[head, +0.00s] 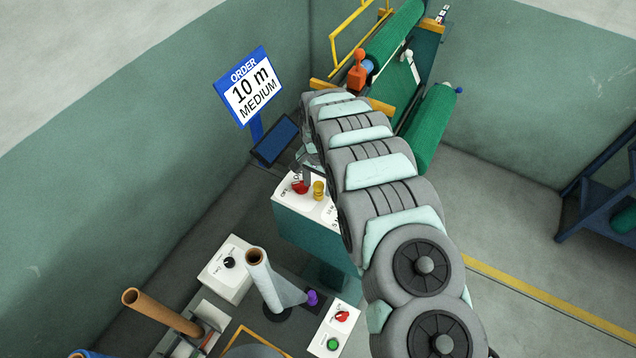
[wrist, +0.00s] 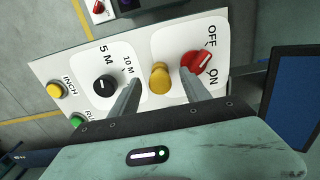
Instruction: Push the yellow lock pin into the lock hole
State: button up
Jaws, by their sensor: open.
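A yellow cylindrical pin (wrist: 160,77) stands up from a white control panel (wrist: 140,35), between the "10 M" mark and the red OFF/ON switch (wrist: 197,64). I take it to be the lock pin. My gripper (wrist: 162,82) is open, with one finger to each side of the yellow pin in the wrist view; I cannot tell whether they touch it. In the head view the yellow pin (head: 319,190) shows beside the red switch (head: 299,186), with my gripper (head: 309,174) partly hidden behind my arm. I see no lock hole; it may be under the pin.
The panel also bears a black 5 M/10 M selector (wrist: 104,86), a yellow INCH button (wrist: 55,90) and a green button (wrist: 77,120). A dark blue screen (head: 275,140) stands close behind.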

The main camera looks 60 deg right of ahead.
aim_at(318, 184)
jog(key=shift+r, duration=0.1)
notch_tip(318, 184, up, 11)
jog(key=p, duration=0.2)
jog(key=shift+p, duration=0.3)
jog(key=shift+f, duration=0.2)
